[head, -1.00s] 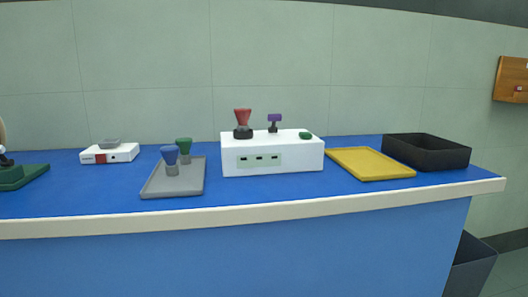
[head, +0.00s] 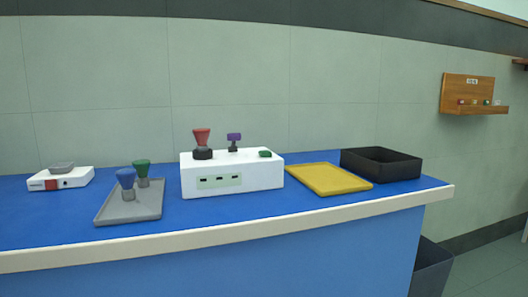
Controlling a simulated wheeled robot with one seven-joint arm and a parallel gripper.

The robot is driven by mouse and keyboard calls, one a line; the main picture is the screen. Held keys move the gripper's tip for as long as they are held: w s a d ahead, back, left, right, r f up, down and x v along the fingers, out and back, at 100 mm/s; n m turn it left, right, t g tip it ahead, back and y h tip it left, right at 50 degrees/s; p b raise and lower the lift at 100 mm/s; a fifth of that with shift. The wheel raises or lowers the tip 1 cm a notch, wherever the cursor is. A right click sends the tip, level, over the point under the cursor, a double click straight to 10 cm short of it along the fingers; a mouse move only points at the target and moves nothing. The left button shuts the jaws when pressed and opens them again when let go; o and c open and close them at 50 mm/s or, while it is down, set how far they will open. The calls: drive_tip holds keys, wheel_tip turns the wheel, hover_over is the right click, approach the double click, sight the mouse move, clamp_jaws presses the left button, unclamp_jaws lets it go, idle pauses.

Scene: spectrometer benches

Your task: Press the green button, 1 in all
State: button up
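A green button (head: 265,154) sits on the top right of a white box-shaped instrument (head: 262,177) on the blue bench. The same top carries a red funnel-like piece (head: 202,136) on a dark base at the left and a purple knob (head: 234,137) on a dark stem in the middle. The instrument's front has a pale green panel with small dark slots. My gripper is not in view.
A grey tray (head: 112,213) with blue (head: 126,178) and green (head: 141,168) topped pieces lies left of the instrument. A small white device (head: 75,180) stands further left. A yellow tray (head: 330,181) and black bin (head: 402,166) lie right. A wooden wall shelf (head: 468,92) hangs right.

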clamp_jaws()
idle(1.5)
